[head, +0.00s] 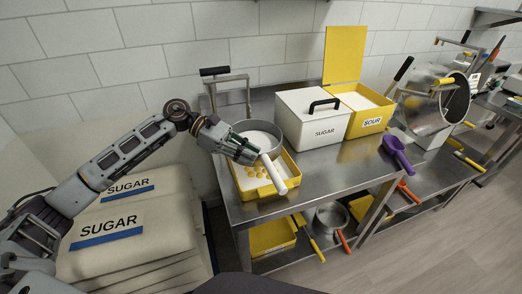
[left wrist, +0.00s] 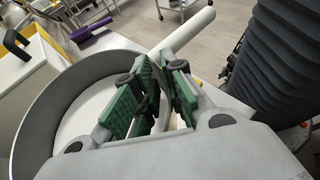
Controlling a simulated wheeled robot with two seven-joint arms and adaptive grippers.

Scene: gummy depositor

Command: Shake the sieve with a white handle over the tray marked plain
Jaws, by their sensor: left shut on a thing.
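The sieve (head: 261,127) is a round grey pan with a white handle (head: 274,175) and white contents. It is above a yellow tray (head: 286,187) on the steel table, and yellow gummies show in the tray's front part. I see no readable mark on the tray. My left gripper (head: 252,151) is shut on the sieve near where the handle begins. In the left wrist view, the green-padded fingers (left wrist: 155,95) hide the grasped part, with the sieve's wall (left wrist: 42,98) at left and the white handle (left wrist: 187,31) beyond them. My right gripper is not in view.
A white SUGAR bin (head: 312,120) and a yellow SOUR bin (head: 362,108) with its lid up stand right of the tray. A purple scoop (head: 397,154) lies farther right. A metal press-like stand (head: 229,88) is behind. SUGAR sacks (head: 130,225) are stacked at left.

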